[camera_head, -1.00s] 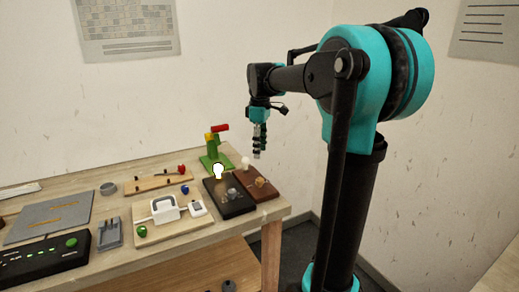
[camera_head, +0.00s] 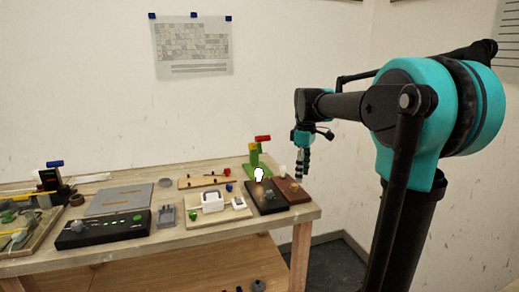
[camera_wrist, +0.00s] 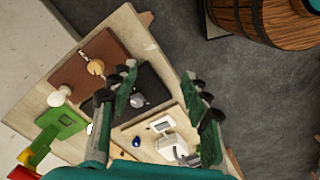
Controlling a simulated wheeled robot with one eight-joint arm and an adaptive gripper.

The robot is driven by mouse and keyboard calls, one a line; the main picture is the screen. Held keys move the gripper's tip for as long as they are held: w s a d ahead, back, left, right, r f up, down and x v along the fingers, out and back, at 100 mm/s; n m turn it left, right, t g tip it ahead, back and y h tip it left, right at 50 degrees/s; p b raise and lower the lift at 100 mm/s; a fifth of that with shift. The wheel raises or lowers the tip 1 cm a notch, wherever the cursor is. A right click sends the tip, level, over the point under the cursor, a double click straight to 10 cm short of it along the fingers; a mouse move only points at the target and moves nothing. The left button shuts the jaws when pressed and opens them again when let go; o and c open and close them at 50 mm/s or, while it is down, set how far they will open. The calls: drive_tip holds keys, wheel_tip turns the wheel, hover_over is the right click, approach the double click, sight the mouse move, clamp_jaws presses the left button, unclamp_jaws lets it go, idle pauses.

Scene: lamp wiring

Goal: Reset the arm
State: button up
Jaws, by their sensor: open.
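My gripper (camera_head: 301,166) hangs from my teal and black arm, above the right end of the wooden workbench. In the wrist view my gripper (camera_wrist: 166,95) has its two fingers spread wide, with nothing between them but the view of the bench below.
A green stand (camera_head: 254,160) with a red-tipped arm rises behind the boards. A white switch device (camera_head: 212,201), black control panel (camera_head: 102,230) and grey mat (camera_head: 120,198) lie farther left. A wooden barrel (camera_wrist: 262,18) stands on the floor beyond the bench.

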drive_tip(key=s+d+f+m+t, duration=0.2)
drive_tip(key=s+f+m, duration=0.4)
drive_tip(key=s+f, duration=0.5)
drive_tip(key=s+d+f+m+t, duration=0.2)
drive_tip(key=s+f+m, duration=0.4)
drive_tip(key=s+f, duration=0.6)
drive_tip(key=shift+f+m, duration=0.3)
drive_tip(key=shift+f, duration=0.25)
